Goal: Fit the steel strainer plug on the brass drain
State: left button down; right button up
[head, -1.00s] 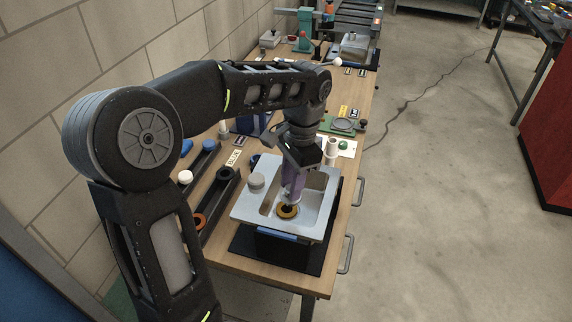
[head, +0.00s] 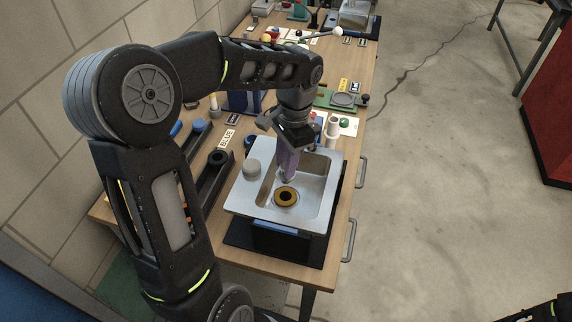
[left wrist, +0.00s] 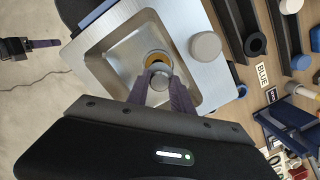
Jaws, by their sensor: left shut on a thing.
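The brass drain (head: 285,195) is a ring with a dark centre in the floor of the steel sink (head: 325,190). My left gripper (head: 286,178) points down into the basin, just behind the drain in the head view. In the left wrist view its purple fingers (left wrist: 159,84) are shut on the small round steel strainer plug (left wrist: 158,80). The plug is close to the drain (left wrist: 157,58) and partly overlaps it there; I cannot tell the height between them. My right gripper (left wrist: 48,43) shows at the left of the wrist view, well away from the sink; its opening is unclear.
A grey round cap (head: 252,168) stands on the sink's left deck. A black rack (head: 214,175) with a BLUE label (head: 227,138) lies to the left. A white post (head: 332,130) and a green board (head: 335,100) stand behind. Open floor lies to the right.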

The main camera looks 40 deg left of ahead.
pick_arm(q)
jog(key=shift+f, duration=0.25)
jog(key=shift+s+d+r, duration=0.1)
jog(key=shift+r, duration=0.05)
jog(key=shift+f, duration=0.2)
jog(key=shift+f+b, duration=1.75)
jog(key=shift+f, duration=0.3)
jog(key=shift+f+b, duration=1.25)
jog(key=shift+f, duration=0.7)
dwell(0.3)
jog(key=c, duration=1)
grip_release()
jog(key=shift+c, duration=0.2)
